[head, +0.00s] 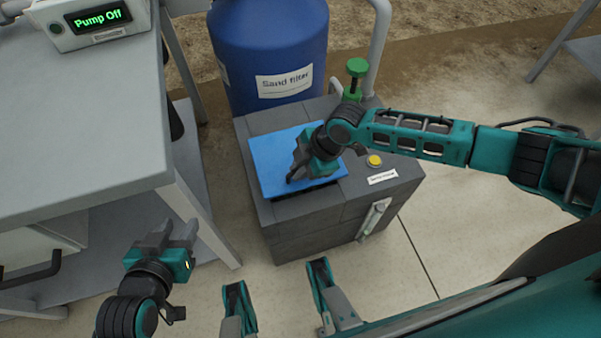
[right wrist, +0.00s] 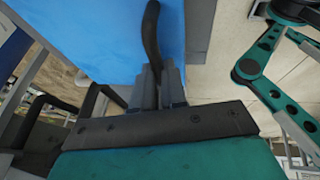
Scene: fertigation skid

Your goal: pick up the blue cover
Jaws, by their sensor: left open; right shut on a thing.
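The blue cover (head: 272,160) lies on top of the grey skid box (head: 315,212) in the head view, over a dark opening edge at its front. It also fills the upper middle of the right wrist view (right wrist: 100,35). My right gripper (head: 297,172) reaches over the cover from the right. In the right wrist view its fingers (right wrist: 159,88) are shut on the cover's dark curved handle (right wrist: 152,35). My left gripper (head: 167,238) is open and empty, low at the left of the head view, apart from the box.
A blue sand filter tank (head: 268,40) stands behind the box. A green-topped valve (head: 356,70) and a yellow button (head: 374,161) are on the box's right side. A grey table (head: 80,130) with a "Pump Off" display (head: 100,17) stands at the left.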

